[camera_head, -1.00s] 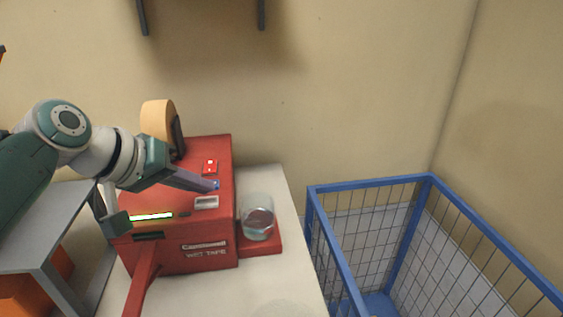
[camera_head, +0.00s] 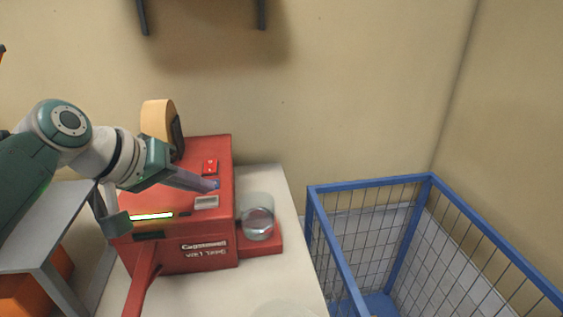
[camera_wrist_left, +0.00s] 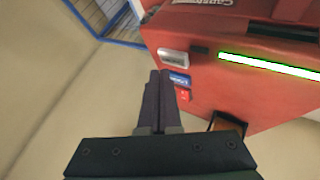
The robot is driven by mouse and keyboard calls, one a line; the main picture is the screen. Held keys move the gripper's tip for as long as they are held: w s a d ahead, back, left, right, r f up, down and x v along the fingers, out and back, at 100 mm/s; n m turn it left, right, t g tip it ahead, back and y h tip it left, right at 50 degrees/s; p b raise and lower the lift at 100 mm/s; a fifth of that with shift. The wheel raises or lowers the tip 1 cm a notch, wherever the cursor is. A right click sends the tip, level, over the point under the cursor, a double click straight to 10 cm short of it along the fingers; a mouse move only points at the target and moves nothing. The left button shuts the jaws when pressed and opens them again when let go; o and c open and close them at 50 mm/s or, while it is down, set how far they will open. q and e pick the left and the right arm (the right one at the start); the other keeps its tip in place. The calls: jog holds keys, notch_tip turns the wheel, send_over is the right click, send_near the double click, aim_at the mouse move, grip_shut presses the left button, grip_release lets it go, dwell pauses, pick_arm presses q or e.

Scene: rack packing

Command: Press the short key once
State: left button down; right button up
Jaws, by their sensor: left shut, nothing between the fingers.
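A red tape machine (camera_head: 185,255) marked "WET TAPE" stands on a pale table. Its top has a grey key (camera_head: 206,202), a blue key (camera_head: 215,184) and a red key (camera_head: 210,166) in a row. The labels are too small to read, so I cannot tell which is the short key. My left gripper (camera_head: 211,186) is shut and empty, its fingertips at or just above the blue key. In the left wrist view the fingertips (camera_wrist_left: 159,74) lie beside the blue key (camera_wrist_left: 179,78), with the grey key (camera_wrist_left: 173,58) and red key (camera_wrist_left: 183,96) on either side. Contact is unclear.
A lit green-white bar (camera_head: 152,216) is on the machine's top. A tape roll (camera_head: 157,118) stands behind, and a clear water container (camera_head: 258,222) sits at its right. A blue wire cage (camera_head: 345,255) stands right of the table. A grey stand (camera_head: 30,255) is at left.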

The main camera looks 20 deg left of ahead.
aim_at(202, 205)
pick_arm(q)
jog(key=shift+f, duration=0.4)
jog(key=shift+f+b, duration=0.4)
jog(key=shift+f, duration=0.05)
dwell(0.4)
jog(key=shift+r, duration=0.1)
jog(key=shift+r+p, duration=0.75)
jog(key=shift+p, duration=0.25)
jog(key=shift+r, duration=0.15)
notch_tip(202, 205, up, 5)
jog(key=p, duration=0.5)
dwell(0.4)
